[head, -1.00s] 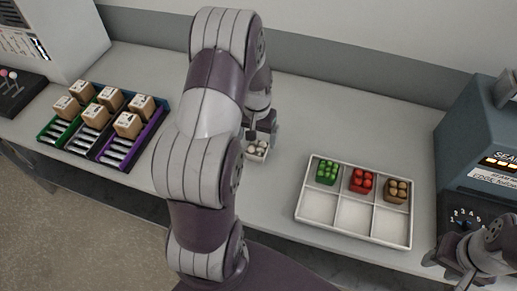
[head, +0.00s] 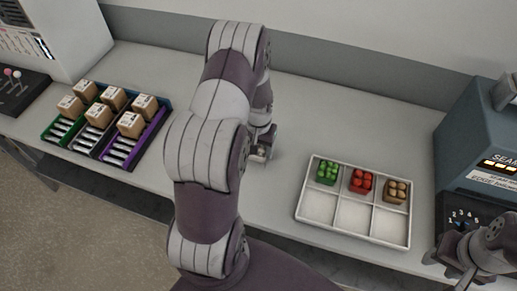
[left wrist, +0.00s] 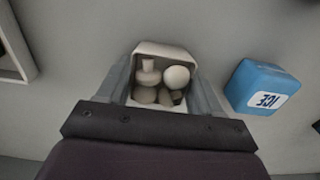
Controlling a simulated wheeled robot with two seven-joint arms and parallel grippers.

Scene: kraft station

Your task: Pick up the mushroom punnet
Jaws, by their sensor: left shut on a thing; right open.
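The mushroom punnet (left wrist: 161,50) is a small white tray of pale mushrooms. In the left wrist view it sits between the two grey fingers of my left gripper (left wrist: 162,88), which is shut on it, one finger on each side. In the head view my left gripper (head: 263,144) covers most of the punnet, and only a little of it shows below the fingers. I cannot tell whether the punnet touches the counter. My right gripper (head: 452,262) is open and empty at the lower right, apart from the punnet.
A white divided tray (head: 372,235) right of the punnet holds green, red and brown punnets in its back row; its front row is empty. A blue ice block (left wrist: 262,87) lies close beside my left gripper. Boxes in coloured racks (head: 105,155) stand left; a sealing machine (head: 480,140) stands right.

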